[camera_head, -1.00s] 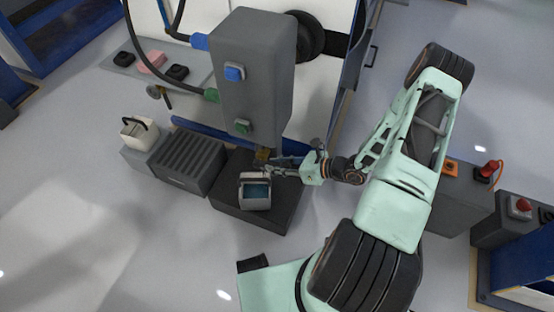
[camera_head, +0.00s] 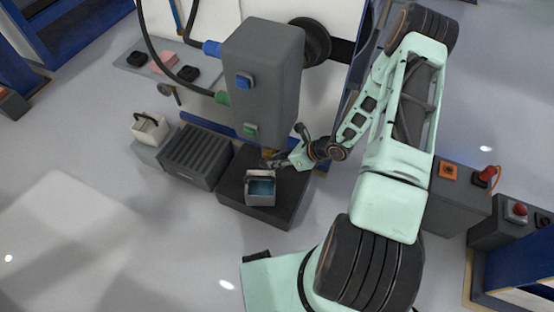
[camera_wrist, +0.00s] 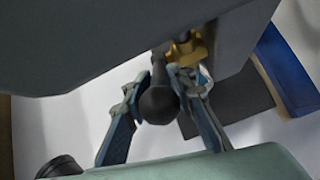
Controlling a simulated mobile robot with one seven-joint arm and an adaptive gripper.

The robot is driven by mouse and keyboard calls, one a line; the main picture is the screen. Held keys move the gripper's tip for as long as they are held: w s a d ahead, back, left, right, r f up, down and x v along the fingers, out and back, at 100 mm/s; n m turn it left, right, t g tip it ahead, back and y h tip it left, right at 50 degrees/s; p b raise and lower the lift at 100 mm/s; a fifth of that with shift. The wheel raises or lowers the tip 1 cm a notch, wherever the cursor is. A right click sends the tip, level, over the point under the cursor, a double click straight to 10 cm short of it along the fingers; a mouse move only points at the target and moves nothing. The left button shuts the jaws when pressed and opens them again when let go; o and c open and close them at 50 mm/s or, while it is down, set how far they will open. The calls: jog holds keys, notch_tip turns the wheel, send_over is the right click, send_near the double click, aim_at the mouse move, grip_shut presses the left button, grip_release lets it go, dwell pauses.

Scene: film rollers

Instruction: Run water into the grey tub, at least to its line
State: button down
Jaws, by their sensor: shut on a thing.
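The grey tub (camera_head: 261,200) stands upright on a dark low block below the tall grey machine (camera_head: 262,75). Blue water shows inside the tub; its line is too small to make out. A brass tap (camera_wrist: 186,50) sits under the machine in the wrist view and shows small in the head view (camera_head: 268,153). My gripper (camera_head: 277,163) is beside the tap, just above and behind the tub. In the wrist view, my gripper's fingers (camera_wrist: 160,95) are closed around a dark tap lever (camera_wrist: 157,101) with a rounded end. A stream is not distinguishable.
A ribbed grey box (camera_head: 195,157) and a pale tub with a black handle (camera_head: 148,128) stand left of the block. The shelf (camera_head: 135,62) holds black and pink pieces. Control boxes (camera_head: 455,200) stand at right. The floor in front is clear.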

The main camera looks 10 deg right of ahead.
jog(key=c, duration=1.9)
grip_release()
jog(key=shift+r, duration=0.1)
jog(key=shift+v, duration=5.95)
jog(key=shift+c, duration=0.4)
